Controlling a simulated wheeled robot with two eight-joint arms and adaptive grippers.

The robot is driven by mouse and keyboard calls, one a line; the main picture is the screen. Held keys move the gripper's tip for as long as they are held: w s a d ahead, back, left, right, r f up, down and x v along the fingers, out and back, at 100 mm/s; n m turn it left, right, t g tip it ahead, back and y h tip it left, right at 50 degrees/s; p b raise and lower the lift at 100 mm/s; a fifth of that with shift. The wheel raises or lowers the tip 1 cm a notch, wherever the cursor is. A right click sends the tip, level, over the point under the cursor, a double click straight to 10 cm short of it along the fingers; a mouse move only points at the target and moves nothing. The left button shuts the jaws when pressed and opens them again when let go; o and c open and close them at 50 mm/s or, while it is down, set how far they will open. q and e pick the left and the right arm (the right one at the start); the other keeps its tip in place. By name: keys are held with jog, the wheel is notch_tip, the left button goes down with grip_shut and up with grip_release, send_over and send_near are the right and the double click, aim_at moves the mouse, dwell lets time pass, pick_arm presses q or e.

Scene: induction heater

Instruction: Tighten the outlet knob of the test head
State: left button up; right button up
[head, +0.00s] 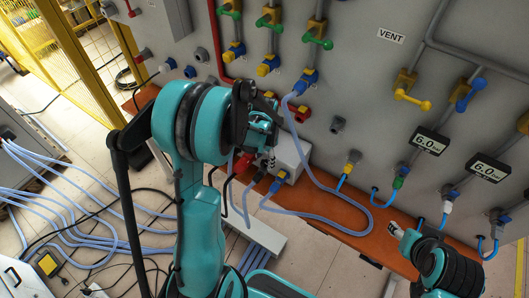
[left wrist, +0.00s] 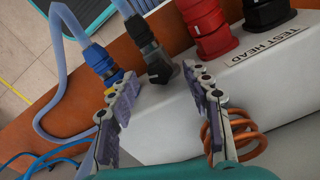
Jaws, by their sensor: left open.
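The test head is a white box (head: 290,151) on the orange bench; its labelled face (left wrist: 263,65) fills the left wrist view's right side. A black knob-like fitting (left wrist: 156,62) and a blue fitting with a yellow ring and hose (left wrist: 101,58) stick out of it. I cannot tell for certain which is the outlet knob. My left gripper (head: 268,158) is over the box. In the left wrist view its fingers (left wrist: 162,78) are apart and empty, with the black fitting just beyond the tips. My right gripper (head: 394,230) is at the lower right, its opening unclear.
An orange coiled cable (left wrist: 246,135) is behind the right finger. A pale blue hose (head: 340,226) loops over the orange bench (head: 385,243). The grey wall panel (head: 350,75) carries valves and hoses close behind.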

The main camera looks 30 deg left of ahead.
aim_at(264, 162)
pick_arm(q)
notch_tip(264, 162, up, 12)
jog(key=shift+f, duration=0.2)
